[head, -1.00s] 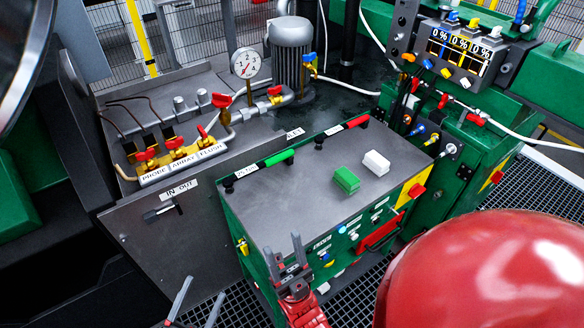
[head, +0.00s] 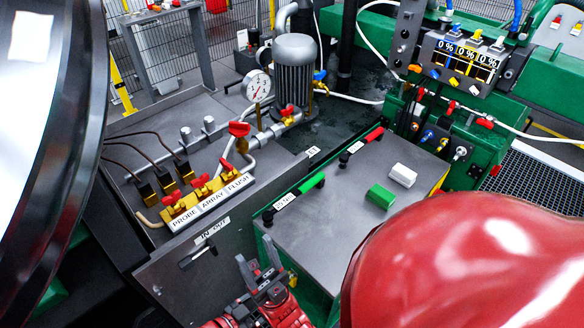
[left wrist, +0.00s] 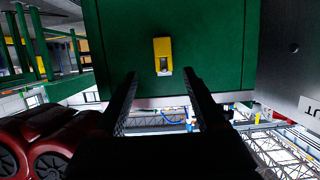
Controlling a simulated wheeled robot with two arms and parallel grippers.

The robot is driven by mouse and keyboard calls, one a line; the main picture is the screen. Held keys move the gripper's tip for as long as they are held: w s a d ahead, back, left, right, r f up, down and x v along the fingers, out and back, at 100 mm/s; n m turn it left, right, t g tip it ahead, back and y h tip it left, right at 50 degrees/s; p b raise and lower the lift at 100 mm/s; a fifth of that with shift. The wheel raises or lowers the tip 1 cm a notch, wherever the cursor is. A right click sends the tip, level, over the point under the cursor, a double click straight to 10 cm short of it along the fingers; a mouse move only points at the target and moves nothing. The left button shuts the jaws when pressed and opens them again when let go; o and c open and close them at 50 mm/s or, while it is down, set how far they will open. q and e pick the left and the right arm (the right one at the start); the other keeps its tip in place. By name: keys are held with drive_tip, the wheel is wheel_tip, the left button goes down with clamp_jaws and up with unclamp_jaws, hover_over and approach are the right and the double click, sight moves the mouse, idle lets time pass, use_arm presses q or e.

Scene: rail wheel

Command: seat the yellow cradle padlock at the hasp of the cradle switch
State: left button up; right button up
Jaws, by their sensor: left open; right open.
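A yellow block with a pale lower part (left wrist: 162,55) sits on a green panel in the left wrist view. I cannot tell whether it is the padlock or part of the cradle switch. My left gripper (left wrist: 163,85) is open and empty, its two dark fingers pointing at the panel on either side below the yellow block. No hasp can be made out.
The grey cabinet top (head: 335,225) carries a green block (head: 381,197) and a white block (head: 403,175). Left of it are the yellow valve manifold (head: 205,198), a gauge (head: 257,85) and a grey motor (head: 295,70). A large red rounded shape blocks the lower right.

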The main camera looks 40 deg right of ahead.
use_arm(q)
drive_tip(key=x, duration=0.7)
drive_tip(key=shift+w+r+p, duration=0.2)
drive_tip(key=shift+w+p, duration=0.05)
drive_tip(key=shift+p, duration=0.05)
clamp_jaws()
